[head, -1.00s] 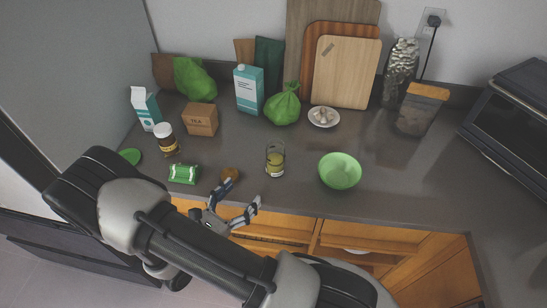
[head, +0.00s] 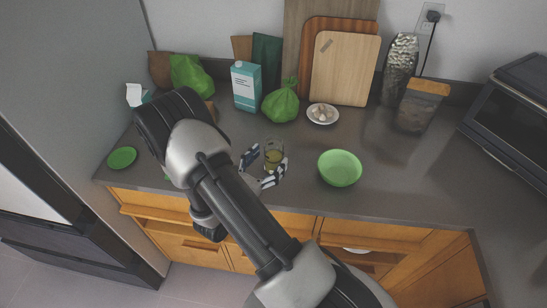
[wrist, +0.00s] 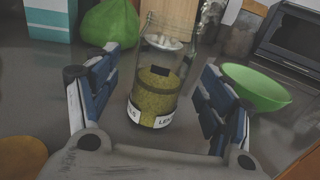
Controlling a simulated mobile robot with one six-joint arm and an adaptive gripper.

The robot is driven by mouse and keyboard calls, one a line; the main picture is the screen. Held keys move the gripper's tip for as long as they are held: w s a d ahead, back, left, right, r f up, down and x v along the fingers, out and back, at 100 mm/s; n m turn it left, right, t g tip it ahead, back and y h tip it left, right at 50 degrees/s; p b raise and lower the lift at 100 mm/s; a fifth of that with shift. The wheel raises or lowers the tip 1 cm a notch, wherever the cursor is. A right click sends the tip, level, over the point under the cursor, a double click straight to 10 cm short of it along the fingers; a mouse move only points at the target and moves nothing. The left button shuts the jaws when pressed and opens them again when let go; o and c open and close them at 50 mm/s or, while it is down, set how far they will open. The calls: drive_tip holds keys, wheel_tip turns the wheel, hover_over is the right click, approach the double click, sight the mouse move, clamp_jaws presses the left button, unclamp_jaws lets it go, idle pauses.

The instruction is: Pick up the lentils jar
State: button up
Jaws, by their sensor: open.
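The lentils jar (head: 273,156) is a clear glass jar, partly filled with yellow-green lentils, standing upright on the counter. In the wrist view the jar (wrist: 156,88) has a white label band near its base with partly readable letters. My gripper (head: 264,166) is open at the jar, with one finger on each side of it. In the wrist view the gripper (wrist: 145,90) shows a gap between each finger and the glass. The fingers do not appear to touch the jar.
A green bowl (head: 340,168) stands close to the right of the jar. A green bag (head: 281,104), a teal carton (head: 246,86) and a small plate (head: 323,114) stand behind. A round brown item (wrist: 22,158) lies at the lower left. My arm hides part of the left counter.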

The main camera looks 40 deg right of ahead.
drive_tip(key=shift+x, duration=1.55)
drive_tip(key=shift+s, duration=0.1)
drive_tip(key=shift+c, duration=0.3)
drive_tip(key=c, duration=1.3)
